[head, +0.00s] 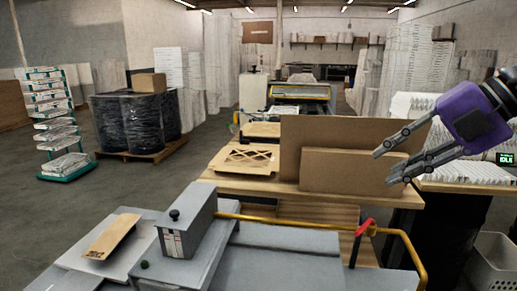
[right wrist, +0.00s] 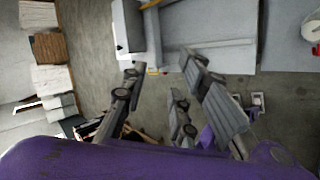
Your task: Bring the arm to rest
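My right gripper (head: 383,167) comes in from the right side of the head view, purple with grey fingers. Its fingers are spread apart with nothing between them. In the picture they overlap the right end of a low cardboard box (head: 345,171); I cannot tell whether they touch it. The right wrist view also shows the spread, empty fingers (right wrist: 160,75), with grey floor and a grey surface beyond. My left gripper is in neither view.
The box and a taller cardboard panel (head: 290,135) stand on a wooden table (head: 235,187). A white basket (head: 495,262) is at lower right.

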